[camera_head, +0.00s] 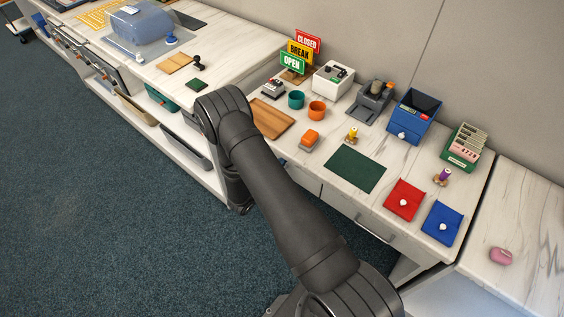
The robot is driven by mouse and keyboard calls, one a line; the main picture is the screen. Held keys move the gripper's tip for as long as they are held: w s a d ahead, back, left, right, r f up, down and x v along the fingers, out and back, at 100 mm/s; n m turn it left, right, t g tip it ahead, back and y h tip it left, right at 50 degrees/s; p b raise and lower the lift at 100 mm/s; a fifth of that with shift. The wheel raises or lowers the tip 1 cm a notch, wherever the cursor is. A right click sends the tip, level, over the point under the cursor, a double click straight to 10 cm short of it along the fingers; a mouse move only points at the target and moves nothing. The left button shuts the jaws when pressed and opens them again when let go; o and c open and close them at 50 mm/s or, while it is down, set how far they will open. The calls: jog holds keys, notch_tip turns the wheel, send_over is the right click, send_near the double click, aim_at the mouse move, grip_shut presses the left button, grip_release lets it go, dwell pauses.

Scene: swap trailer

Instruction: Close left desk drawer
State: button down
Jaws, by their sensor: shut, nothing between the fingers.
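The desk (330,197) has a white marble-look top. The front of its left drawer (306,182) shows only in part beside my arm; my arm hides the rest, so I cannot tell how far it stands open. The right drawer (364,219) has a grey bar handle and looks flush with the desk front. My dark arm rises from the bottom right, bends at the left end of the desk and drops down in front of it. My gripper's fingers are hidden behind my own arm links.
On the desk stand a wooden board (270,118), a green mat (355,168), a red pouch (404,201), a blue pouch (442,222) and a blue box (413,115). A longer counter (225,50) with open lower shelving runs left. The carpet (95,205) at left is clear.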

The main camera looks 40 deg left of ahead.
jog(key=s, duration=1.4)
jog(key=shift+d, duration=0.1)
jog(key=w, duration=1.3)
jog(key=shift+w, duration=0.35)
